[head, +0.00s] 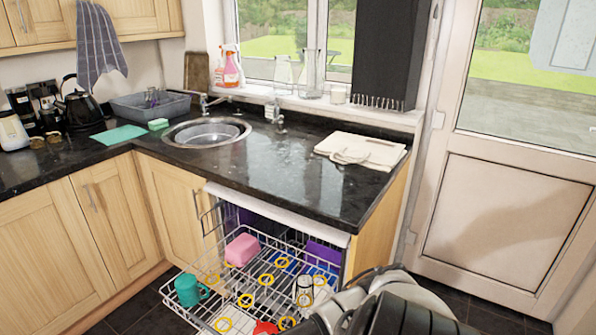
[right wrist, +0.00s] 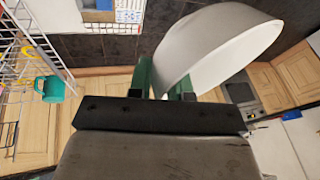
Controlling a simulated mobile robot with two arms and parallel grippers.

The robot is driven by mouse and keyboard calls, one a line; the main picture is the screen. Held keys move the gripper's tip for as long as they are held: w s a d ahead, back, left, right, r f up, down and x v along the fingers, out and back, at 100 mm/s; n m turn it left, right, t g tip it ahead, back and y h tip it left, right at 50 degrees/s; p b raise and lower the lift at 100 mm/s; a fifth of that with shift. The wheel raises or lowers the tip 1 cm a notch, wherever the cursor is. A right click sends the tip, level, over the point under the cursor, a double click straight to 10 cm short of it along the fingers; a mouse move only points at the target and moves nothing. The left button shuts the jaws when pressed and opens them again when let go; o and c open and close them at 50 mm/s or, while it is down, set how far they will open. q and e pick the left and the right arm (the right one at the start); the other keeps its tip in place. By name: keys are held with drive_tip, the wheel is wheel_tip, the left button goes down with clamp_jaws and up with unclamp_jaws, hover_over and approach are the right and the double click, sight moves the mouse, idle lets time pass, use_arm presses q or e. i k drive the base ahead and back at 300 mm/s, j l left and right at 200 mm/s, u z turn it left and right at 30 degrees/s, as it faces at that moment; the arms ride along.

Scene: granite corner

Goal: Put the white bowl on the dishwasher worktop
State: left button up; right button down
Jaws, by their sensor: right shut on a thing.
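The white bowl (right wrist: 222,45) shows large and tilted in the right wrist view. My right gripper (right wrist: 166,80) is shut on its wall, with one green finger on each side. In the head view my right arm fills the lower right, in front of the dishwasher, and hides the gripper; pale curved shapes beside it are too covered to tell. The dishwasher worktop (head: 285,170) is black, glossy granite, clear in its middle, with a folded cream cloth or bag (head: 362,150) at its right end. My left gripper is in neither view.
The dishwasher's wire rack (head: 215,275) is pulled out below the worktop, holding a pink block (head: 242,249), a teal mug (head: 190,290) and other items. A round sink (head: 206,132) lies left of the clear worktop. A white door (head: 510,215) stands at right.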

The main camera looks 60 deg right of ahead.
sight(266, 162)
drive_tip(key=k+l+u, duration=0.15)
drive_tip(key=l, duration=0.35)
drive_tip(key=k+l+u, duration=0.1)
drive_tip(key=l, duration=0.35)
drive_tip(key=k+l+u, duration=0.15)
drive_tip(key=k+l, duration=0.15)
drive_tip(key=l, duration=0.15)
drive_tip(key=k+l+u, duration=0.1)
drive_tip(key=k+l, duration=0.15)
drive_tip(key=l, duration=0.15)
drive_tip(key=k+l+u, duration=0.15)
drive_tip(key=l, duration=0.25)
drive_tip(key=k, duration=0.1)
